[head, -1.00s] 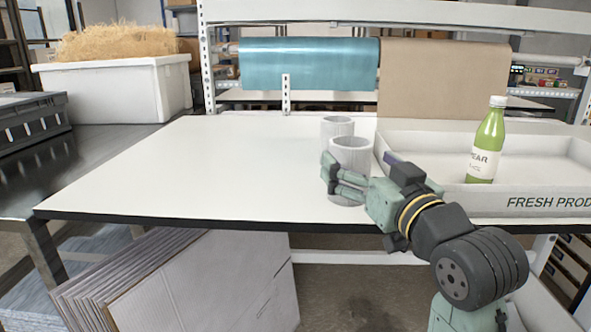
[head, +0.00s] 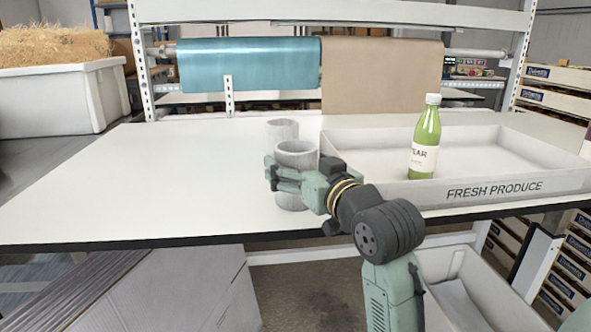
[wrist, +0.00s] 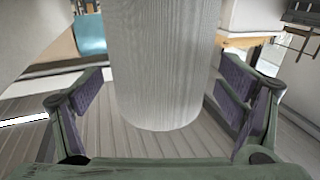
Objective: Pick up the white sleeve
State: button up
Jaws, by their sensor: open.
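Two ribbed, whitish sleeves stand upright on the white table. The near sleeve (head: 295,149) is partly hidden by my gripper (head: 282,177), and the far sleeve (head: 283,127) stands just behind it. In the wrist view a white sleeve (wrist: 160,70) fills the middle, between the two spread fingers of my gripper (wrist: 163,92). Both finger pads stand apart from its sides, with a gap on each side. My gripper is open around the near sleeve and holds nothing.
A white tray marked FRESH PRODUCE (head: 493,189) lies right of the sleeves, close to my arm. A green bottle (head: 425,140) stands in it. The white table (head: 130,190) is clear to the left. Blue and brown rolls (head: 250,65) hang behind.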

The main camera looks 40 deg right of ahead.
jog(key=shift+x, duration=0.75)
jog(key=shift+c, duration=0.4)
jog(key=c, duration=0.7)
